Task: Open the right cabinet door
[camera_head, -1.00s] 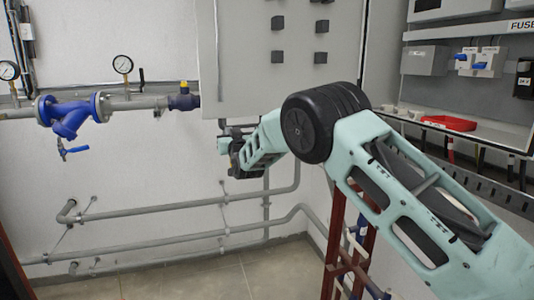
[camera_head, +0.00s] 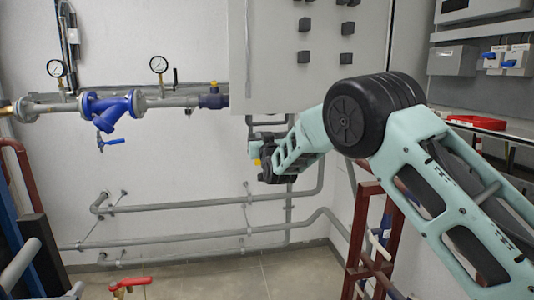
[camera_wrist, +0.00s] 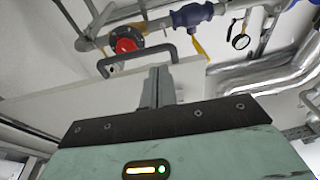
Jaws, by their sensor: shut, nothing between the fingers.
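A grey cabinet (camera_head: 290,75) with several dark knobs hangs on the wall in the upper middle of the head view. Its right part is partly hidden behind my arm. My gripper (camera_head: 257,165) is just below the cabinet's lower left part. In the wrist view, my gripper (camera_wrist: 158,85) is shut and empty. A dark U-shaped handle (camera_wrist: 137,53) shows beyond the fingertips, by the edge of a pale panel (camera_wrist: 60,98). Which door the handle belongs to is unclear.
A blue valve (camera_head: 108,107) and pressure gauges (camera_head: 159,65) sit on the pipe at left. Grey pipes (camera_head: 180,205) run low along the wall. A dark red frame (camera_head: 362,235) stands below my arm. A red-handled valve (camera_head: 130,283) is at bottom left.

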